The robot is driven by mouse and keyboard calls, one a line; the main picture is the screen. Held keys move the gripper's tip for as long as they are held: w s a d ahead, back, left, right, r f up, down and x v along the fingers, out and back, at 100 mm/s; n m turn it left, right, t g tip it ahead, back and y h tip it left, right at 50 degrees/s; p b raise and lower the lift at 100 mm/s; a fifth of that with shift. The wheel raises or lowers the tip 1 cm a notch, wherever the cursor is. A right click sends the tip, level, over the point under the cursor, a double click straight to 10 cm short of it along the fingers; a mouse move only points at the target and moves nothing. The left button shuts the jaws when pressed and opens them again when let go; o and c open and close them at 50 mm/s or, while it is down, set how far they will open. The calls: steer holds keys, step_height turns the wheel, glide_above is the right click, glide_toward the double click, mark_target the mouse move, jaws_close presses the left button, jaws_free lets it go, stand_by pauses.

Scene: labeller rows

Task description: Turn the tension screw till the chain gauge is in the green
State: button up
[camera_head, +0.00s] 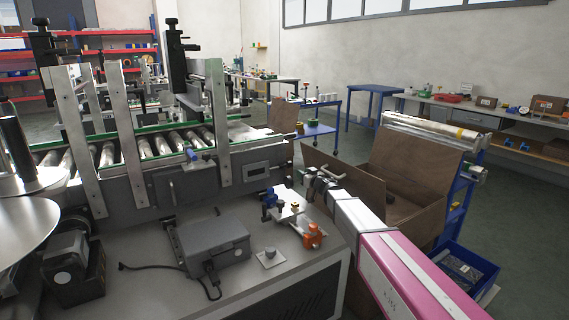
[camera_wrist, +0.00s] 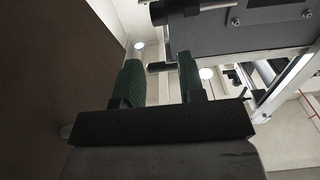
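My gripper (camera_head: 318,182) is at the right end of the labeller's conveyor (camera_head: 130,185), above the bench edge. In the wrist view its two green-padded fingers (camera_wrist: 160,75) stand apart with nothing between them. A grey machine body with a dark bar shows beyond the fingertips in that view. I cannot make out a tension screw or a chain gauge for certain. A small dark panel (camera_head: 256,171) is on the conveyor's side, and a blue-ended fitting (camera_head: 200,155) sticks out above it. No green gauge zone is readable.
On the bench are a grey box (camera_head: 212,243) with a cable, a blue clamp (camera_head: 269,200), an orange fitting (camera_head: 312,236) and a small plate (camera_head: 270,258). A brown open bin (camera_head: 425,215) is close right of my arm. A blue crate (camera_head: 462,268) is low at right.

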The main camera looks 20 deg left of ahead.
mark_target(291, 165)
steer(key=x, duration=1.1)
steer(key=shift+w, duration=0.2)
steer(key=c, duration=0.6)
